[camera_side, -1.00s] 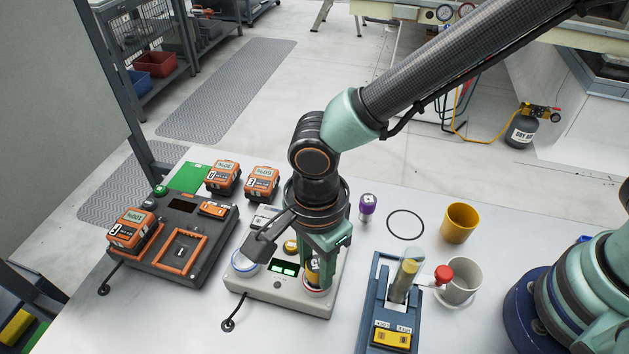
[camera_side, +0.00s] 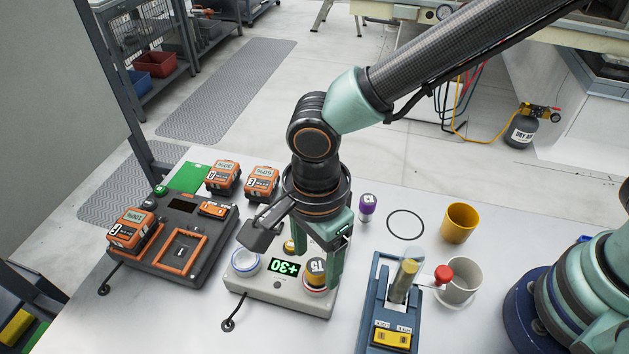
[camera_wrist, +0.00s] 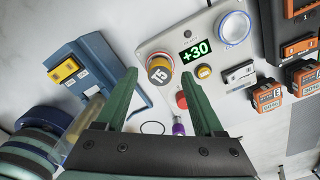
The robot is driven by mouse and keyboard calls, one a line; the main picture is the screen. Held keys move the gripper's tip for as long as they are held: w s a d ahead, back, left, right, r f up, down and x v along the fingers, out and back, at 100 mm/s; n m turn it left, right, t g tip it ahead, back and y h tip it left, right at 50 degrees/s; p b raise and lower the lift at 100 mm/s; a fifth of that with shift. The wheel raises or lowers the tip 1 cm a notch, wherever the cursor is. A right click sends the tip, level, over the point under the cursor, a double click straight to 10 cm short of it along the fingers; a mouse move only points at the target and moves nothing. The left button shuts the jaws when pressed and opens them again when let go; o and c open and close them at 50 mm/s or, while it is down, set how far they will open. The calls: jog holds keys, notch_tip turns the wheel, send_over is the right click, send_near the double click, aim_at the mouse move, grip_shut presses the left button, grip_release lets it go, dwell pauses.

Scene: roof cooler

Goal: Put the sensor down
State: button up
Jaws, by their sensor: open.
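The sensor (camera_side: 316,272), a short yellow-and-grey cylinder labelled like 75 or T5, stands upright at the right end of the light grey station (camera_side: 262,289). A red ring shows around its foot. In the wrist view the sensor (camera_wrist: 160,69) is just beyond the fingertips. My gripper (camera_side: 318,258) is open and empty, above and beside the sensor; its fingers (camera_wrist: 158,78) are spread apart in the wrist view. The station's display (camera_side: 284,267) reads +30. A white, blue-ringed round place (camera_side: 245,261) at the station's left end is empty.
An orange-and-black charger (camera_side: 190,228) with several orange packs lies left. A blue fixture (camera_side: 373,329), grey mug (camera_side: 462,284) and yellow mug (camera_side: 459,222) stand right.

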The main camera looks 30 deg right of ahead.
aim_at(315, 267)
notch_tip(315, 267, up, 9)
jog(key=w+d+r+n+t, duration=0.1)
jog(key=w+d+r+n, duration=0.25)
jog(key=d, duration=0.35)
jog(key=d+r+n+t, duration=0.1)
jog(key=d+n, duration=0.5)
jog(key=d, duration=0.6)
jog(key=d+r+n+t, duration=0.1)
jog(key=d+n+t, duration=0.2)
jog(key=d, duration=0.9)
jog(key=n, duration=0.3)
jog(key=shift+w+r+t, duration=0.2)
jog(key=shift+r+t, duration=0.1)
jog(key=shift+r, duration=0.05)
